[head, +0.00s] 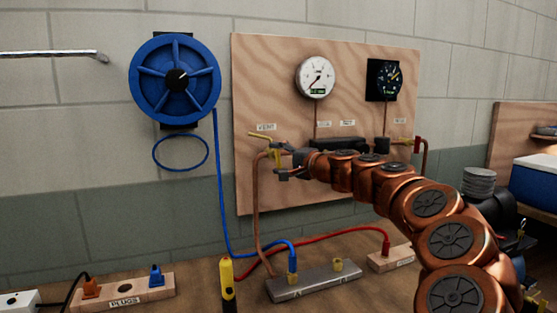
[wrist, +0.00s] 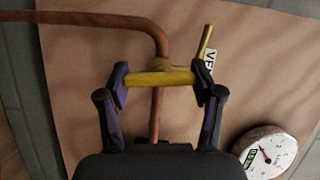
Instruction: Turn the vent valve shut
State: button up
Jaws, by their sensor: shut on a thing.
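The vent valve (head: 262,136) is a yellow fitting on copper pipe at the left of the plywood panel, beneath a VENT label (head: 266,127). A thin yellow arm sticks out from its upper end toward the left. My gripper (head: 283,161) reaches it from the right in the head view. In the wrist view, my gripper (wrist: 161,84) is shut on the valve's yellow bar (wrist: 160,78), with one dark finger at each end. The thin yellow arm (wrist: 206,42) stands out past the right finger. Part of the bar's ends is hidden by the fingers.
The plywood panel (head: 247,190) carries a white gauge (head: 316,77) and a dark gauge (head: 384,79). A red-handled pipe (head: 422,146) is at its right. A blue hose reel (head: 175,78) hangs left. A grey manifold (head: 313,281) and yellow tool (head: 227,280) are on the bench.

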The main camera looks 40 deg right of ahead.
jog(key=shift+m, duration=0.6)
jog(key=shift+f+t, duration=0.1)
jog(key=shift+t, duration=0.2)
jog(key=o, duration=1.2)
jog(key=shift+c, duration=0.2)
jog(key=shift+s, duration=0.1)
jog(key=s+d, duration=0.1)
jog(key=s, duration=1)
jog(key=shift+s+d, duration=0.35)
